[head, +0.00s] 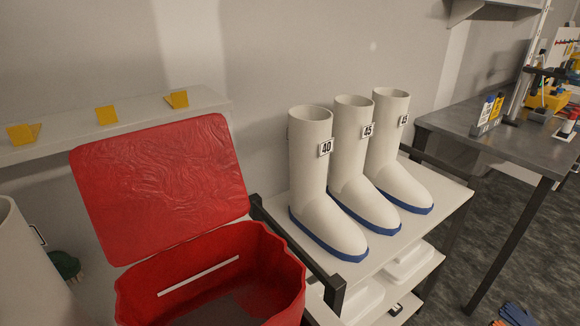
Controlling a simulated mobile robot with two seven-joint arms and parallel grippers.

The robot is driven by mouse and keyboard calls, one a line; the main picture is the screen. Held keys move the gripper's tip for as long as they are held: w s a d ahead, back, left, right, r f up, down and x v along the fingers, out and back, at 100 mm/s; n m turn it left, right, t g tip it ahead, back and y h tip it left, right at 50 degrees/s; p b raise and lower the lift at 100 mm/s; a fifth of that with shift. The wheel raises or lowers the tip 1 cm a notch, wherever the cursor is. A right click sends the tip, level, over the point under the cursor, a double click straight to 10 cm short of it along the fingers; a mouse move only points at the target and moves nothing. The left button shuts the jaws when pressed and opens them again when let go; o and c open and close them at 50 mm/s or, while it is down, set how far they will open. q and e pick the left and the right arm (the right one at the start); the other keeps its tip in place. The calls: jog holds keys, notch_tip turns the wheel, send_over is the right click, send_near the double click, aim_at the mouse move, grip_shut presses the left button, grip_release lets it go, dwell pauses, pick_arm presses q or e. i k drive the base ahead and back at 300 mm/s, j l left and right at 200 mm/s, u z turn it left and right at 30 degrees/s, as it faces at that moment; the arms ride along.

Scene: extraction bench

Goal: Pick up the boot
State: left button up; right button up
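Three tall white boots with blue soles stand upright in a row on a white shelf. The left boot (318,195) carries a tag reading 40. The middle boot (355,165) carries a tag reading 45. The right boot (393,155) has a tag that seems to read 45. The boots stand close together, toes toward the lower right, and the nearer ones partly cover those behind. Neither of my grippers is in the head view.
An open red bin (210,285) with its lid (160,185) raised stands left of the white shelf (425,218). A dark metal bench (500,135) stands at the right. A wall ledge (70,140) holds yellow pieces. Blue gloves (517,314) lie on the floor.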

aim_at(309, 132)
jog(key=i+l+u, duration=0.2)
jog(key=l+u, duration=0.2)
jog(key=i+l+u, duration=0.1)
jog(key=l+u, duration=0.3)
jog(key=l, duration=0.25)
jog(key=l+u, duration=0.85)
jog(key=l, duration=0.3)
jog(key=k+l+u, duration=0.2)
jog(key=l+u, duration=0.9)
jog(key=l, duration=0.25)
jog(key=i, duration=0.3)
